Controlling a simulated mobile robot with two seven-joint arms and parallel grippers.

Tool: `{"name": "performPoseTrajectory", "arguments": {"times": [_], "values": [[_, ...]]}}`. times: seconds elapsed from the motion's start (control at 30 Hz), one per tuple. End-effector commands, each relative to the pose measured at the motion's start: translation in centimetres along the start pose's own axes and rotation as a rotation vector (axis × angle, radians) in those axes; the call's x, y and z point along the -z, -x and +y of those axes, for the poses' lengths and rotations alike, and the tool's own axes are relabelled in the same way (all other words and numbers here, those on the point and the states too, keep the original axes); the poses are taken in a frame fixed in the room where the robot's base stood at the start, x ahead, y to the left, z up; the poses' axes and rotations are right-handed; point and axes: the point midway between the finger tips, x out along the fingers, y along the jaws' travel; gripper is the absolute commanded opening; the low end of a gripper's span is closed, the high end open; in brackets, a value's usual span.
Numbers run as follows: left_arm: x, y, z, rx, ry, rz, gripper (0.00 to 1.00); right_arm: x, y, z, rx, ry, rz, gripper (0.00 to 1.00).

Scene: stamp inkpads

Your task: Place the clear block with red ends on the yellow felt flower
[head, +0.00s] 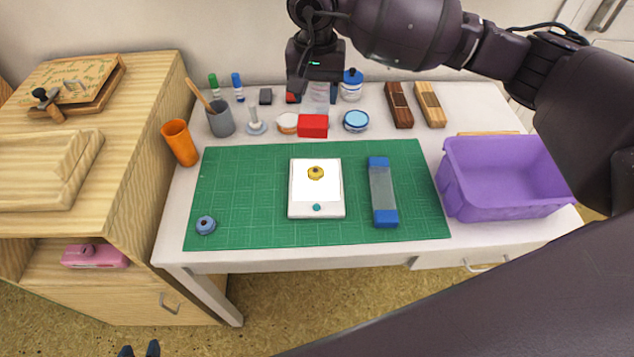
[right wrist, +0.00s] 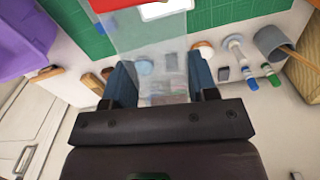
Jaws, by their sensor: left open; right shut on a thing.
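The clear block with red ends (head: 313,126) is in my right gripper (head: 316,88), hanging above the back part of the table. Its lower red end faces the head camera; its upper part is partly hidden by the gripper. In the right wrist view the clear body (right wrist: 150,45) lies between the two fingers, with a red end (right wrist: 108,5) at the top edge. The yellow felt flower (head: 316,172) lies on a white square pad (head: 303,204), nearer the front than the block. My left gripper (head: 139,350) is at the bottom edge, open, away from the table.
A clear block with blue ends (head: 382,190) lies on the green mat (head: 260,230) right of the pad. A purple bin (head: 500,190) stands right. Cups, jars and wooden pieces line the back.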

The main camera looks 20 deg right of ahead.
Motion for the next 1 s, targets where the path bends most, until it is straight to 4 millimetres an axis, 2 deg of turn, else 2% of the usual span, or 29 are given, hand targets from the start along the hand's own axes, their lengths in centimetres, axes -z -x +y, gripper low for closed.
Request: {"name": "performPoseTrajectory", "arguments": {"times": [0.2, 0.33, 0.8, 1.0], "values": [[-0.2, -0.2, 0.3, 0.0, 0.01, -0.002, 0.43, 0.1, -0.2, -0.3, 0.013, 0.116, -0.002, 0.15], [0.2, -0.5, 0.5, -0.001, 0.015, 0.006, 0.43, 0.1, -1.7, -0.3, 0.011, 0.132, -0.005, 0.15], [-0.3, -0.6, 0.4, -0.003, 0.007, 0.0, 0.43, 0.0, -11.7, -0.4, 0.012, 0.13, -0.006, 0.15], [-0.6, -0.6, 0.3, -0.004, 0.004, -0.005, 0.43, 0.0, -15.0, -0.5, 0.012, 0.13, -0.004, 0.15]]}}
